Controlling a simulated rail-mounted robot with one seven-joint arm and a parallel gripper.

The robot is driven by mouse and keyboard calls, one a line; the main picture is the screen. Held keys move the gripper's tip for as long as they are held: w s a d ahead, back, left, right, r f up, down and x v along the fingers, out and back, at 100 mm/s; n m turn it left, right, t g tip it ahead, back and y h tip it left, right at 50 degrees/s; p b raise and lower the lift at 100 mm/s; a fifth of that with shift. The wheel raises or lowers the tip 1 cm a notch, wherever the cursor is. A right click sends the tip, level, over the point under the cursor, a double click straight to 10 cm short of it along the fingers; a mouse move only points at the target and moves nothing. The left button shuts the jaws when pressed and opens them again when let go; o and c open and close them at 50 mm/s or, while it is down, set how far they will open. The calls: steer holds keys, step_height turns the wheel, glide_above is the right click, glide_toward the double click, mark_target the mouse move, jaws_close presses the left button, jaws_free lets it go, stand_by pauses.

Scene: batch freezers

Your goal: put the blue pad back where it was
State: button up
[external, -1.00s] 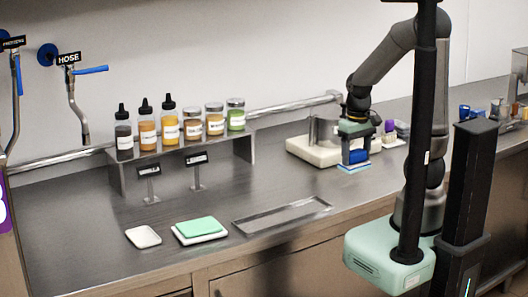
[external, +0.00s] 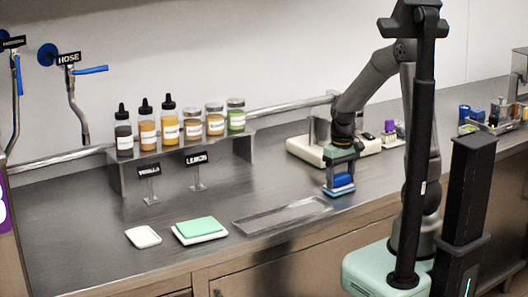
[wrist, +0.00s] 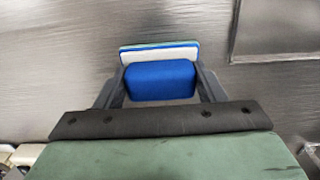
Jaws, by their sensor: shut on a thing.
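The blue pad (external: 342,181) is a blue block with a pale layer and a thin blue-green layer beneath it. In the wrist view the blue pad (wrist: 160,84) sits between the two fingers, with its layered edge facing the top of the picture. My gripper (external: 340,176) is shut on it and holds it over the counter, right of the shallow metal tray (external: 258,221). I cannot tell how far above the counter the pad is. A green pad (external: 199,227) lies on a white plate (external: 187,240), and an empty white plate (external: 143,236) lies to its left.
A white scale-like device (external: 305,152) stands behind my gripper. A shelf (external: 120,179) with several bottles and jars stands at the back left, with two small signs, VANILLA (external: 149,171) and LEMON (external: 196,159), before it. Counter between tray and shelf is clear.

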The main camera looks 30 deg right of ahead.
mark_target(342, 176)
steer(key=shift+f, duration=0.15)
steer(key=o, duration=0.5)
steer(key=shift+f, duration=0.1)
steer(key=shift+c, duration=0.2)
steer(key=o, duration=0.4)
step_height(342, 176, up, 12)
steer(key=s+f, duration=0.1)
steer(key=s, duration=0.3)
steer(key=s+f, duration=0.2)
steer(key=s, duration=0.2)
steer(key=s+f, duration=0.2)
steer(key=s, duration=0.2)
steer(key=shift+s+a+f, duration=0.2)
steer(key=shift+a, duration=0.05)
